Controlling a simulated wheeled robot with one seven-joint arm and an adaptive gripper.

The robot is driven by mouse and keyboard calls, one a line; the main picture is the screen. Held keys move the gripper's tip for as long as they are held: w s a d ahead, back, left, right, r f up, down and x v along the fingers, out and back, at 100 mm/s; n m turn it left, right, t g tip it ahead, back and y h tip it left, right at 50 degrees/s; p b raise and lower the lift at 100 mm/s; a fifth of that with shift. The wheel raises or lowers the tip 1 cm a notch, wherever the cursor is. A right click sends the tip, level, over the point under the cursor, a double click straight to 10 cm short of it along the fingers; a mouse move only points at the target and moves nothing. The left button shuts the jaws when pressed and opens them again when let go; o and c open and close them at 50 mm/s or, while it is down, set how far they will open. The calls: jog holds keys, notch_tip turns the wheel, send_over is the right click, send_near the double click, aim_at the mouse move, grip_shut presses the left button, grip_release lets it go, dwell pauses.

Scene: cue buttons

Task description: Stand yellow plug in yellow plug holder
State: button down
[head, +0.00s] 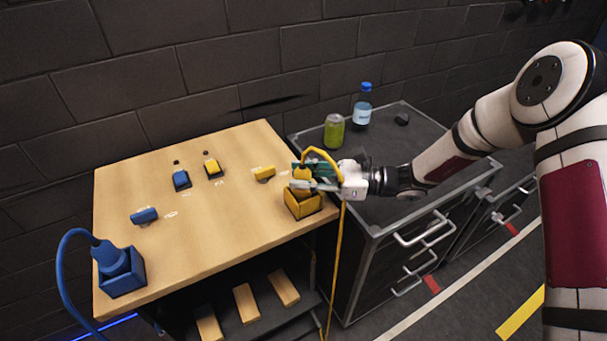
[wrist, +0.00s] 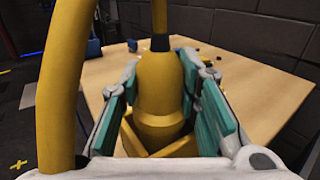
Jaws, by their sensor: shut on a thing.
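The yellow plug (head: 302,176) is between the fingers of my gripper (head: 314,179), with its yellow cord looping up and over and hanging down past the table's edge. The plug also fills the middle of the wrist view (wrist: 158,85), upright, with teal finger pads on both sides. My gripper is shut on the plug. The yellow plug holder (head: 304,207) is an open box at the table's right front corner. The plug is over the holder, its lower end at or inside the opening; the exact depth is hidden. The holder's rim shows around the plug in the wrist view (wrist: 130,140).
The wooden table (head: 225,225) also bears a blue plug (head: 110,257) in a blue holder (head: 123,283) at the left front, plus blue and yellow buttons or switches. A can (head: 334,131) and bottle (head: 362,106) stand on the dark cabinet at right.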

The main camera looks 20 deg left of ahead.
jog(key=shift+f, duration=0.1)
jog(key=c, duration=1.1)
grip_release()
jog(key=v, duration=1.2)
